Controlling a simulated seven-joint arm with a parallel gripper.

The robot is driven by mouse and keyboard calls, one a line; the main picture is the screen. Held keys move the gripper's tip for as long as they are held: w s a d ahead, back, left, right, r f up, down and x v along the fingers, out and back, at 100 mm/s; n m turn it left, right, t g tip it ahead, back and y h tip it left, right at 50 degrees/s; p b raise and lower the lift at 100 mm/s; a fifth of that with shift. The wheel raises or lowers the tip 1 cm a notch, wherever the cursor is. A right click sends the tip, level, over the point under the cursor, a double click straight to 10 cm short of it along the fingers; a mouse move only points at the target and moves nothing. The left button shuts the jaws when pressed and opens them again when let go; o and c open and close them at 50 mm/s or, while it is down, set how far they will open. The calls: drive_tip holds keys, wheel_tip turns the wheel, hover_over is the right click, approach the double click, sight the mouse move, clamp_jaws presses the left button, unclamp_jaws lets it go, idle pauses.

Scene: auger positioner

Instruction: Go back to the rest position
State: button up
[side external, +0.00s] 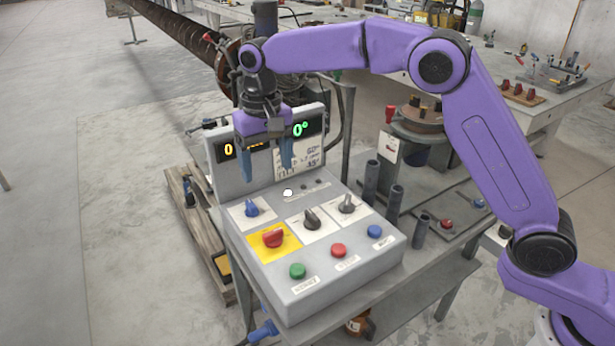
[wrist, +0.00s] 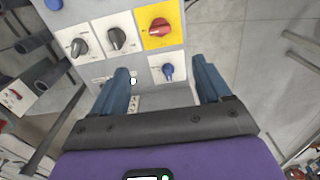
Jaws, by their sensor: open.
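My gripper (side external: 267,172) is open and empty, with its two blue fingers pointing down above the back part of the grey control box (side external: 340,262). In the wrist view the fingers of my gripper (wrist: 165,88) are spread apart, with a blue knob (wrist: 168,71) showing between and beyond them. In the side view that blue knob (side external: 251,207) is just below and in front of the fingers. The fingers appear apart from the box. The display panel (side external: 310,155) stands behind the gripper, partly hidden by it, with a green "0°" readout.
The box carries a red knob on a yellow plate (side external: 273,238), dark and grey knobs, and green (side external: 297,270), red and blue buttons. Upright dark tubes (side external: 394,202) stand to its right. A long rusty auger (side external: 190,38) lies behind. Open floor (side external: 120,240) is at left.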

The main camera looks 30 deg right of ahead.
drive_tip(key=shift+s, duration=0.1)
drive_tip(key=s+d+f+n, duration=0.1)
drive_tip(key=s+d+n, duration=0.3)
drive_tip(key=s+d, duration=0.3)
drive_tip(key=s+d+f+n, duration=0.1)
drive_tip(key=s+d+n, duration=0.3)
drive_tip(key=s, duration=1.3)
drive_tip(key=s+d+f+n, duration=0.1)
drive_tip(key=s+d+n, duration=0.3)
drive_tip(key=s+d, duration=0.7)
drive_tip(key=shift+s+d+f+n, duration=0.35)
drive_tip(key=shift+s+n, duration=0.05)
drive_tip(key=shift+s, duration=0.35)
